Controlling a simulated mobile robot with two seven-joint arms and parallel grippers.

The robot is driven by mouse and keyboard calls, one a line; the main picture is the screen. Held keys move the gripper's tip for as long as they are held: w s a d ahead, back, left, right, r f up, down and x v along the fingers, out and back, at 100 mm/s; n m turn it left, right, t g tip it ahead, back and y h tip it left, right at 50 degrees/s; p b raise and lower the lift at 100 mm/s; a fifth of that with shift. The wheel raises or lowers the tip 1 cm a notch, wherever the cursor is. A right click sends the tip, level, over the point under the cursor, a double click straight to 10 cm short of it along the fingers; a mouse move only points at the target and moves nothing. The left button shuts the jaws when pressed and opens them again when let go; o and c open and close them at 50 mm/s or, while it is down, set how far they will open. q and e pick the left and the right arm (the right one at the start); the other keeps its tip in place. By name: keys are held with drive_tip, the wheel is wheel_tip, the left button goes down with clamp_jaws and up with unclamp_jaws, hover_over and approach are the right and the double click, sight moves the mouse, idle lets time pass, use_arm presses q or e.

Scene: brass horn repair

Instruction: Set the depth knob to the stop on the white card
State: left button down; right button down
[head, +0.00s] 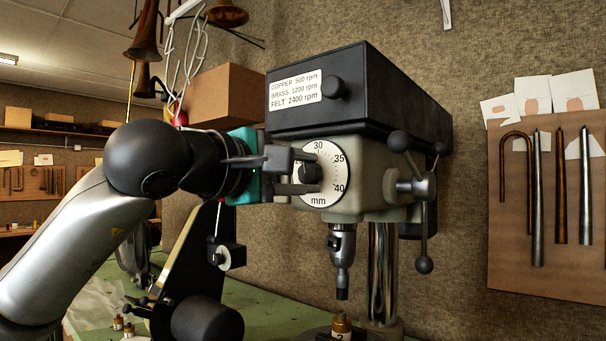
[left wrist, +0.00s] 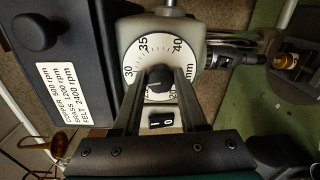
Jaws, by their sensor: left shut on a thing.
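The depth knob (head: 311,173) is a small dark knob at the middle of a white round dial (head: 328,190) on the front of the grey drill press. The dial reads 30, 35, 40 and mm. My left gripper (head: 303,172) comes in from the left with its fingers on both sides of the knob, shut on it. The left wrist view shows the knob (left wrist: 159,84) between the two fingers; they cover part of the scale. A white card (head: 295,90) on the black head lists copper, brass and felt speeds in rpm; no depth stop is readable on it. My right gripper is not in view.
A lever handle with ball ends (head: 420,186) sticks out right of the dial. The chuck (head: 342,250) hangs below, above a small brass-coloured bottle (head: 341,325). White cards with brown shapes (head: 538,95) and a tube board (head: 515,235) are on the wall.

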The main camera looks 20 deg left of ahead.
use_arm(q)
drive_tip(key=shift+f+m, duration=0.1)
drive_tip(key=shift+m, duration=0.7)
drive_tip(key=shift+c, duration=2.3)
unclamp_jaws()
drive_tip(key=b+v, duration=0.2)
drive_tip(key=v, duration=1.3)
drive_tip(key=shift+s, duration=0.2)
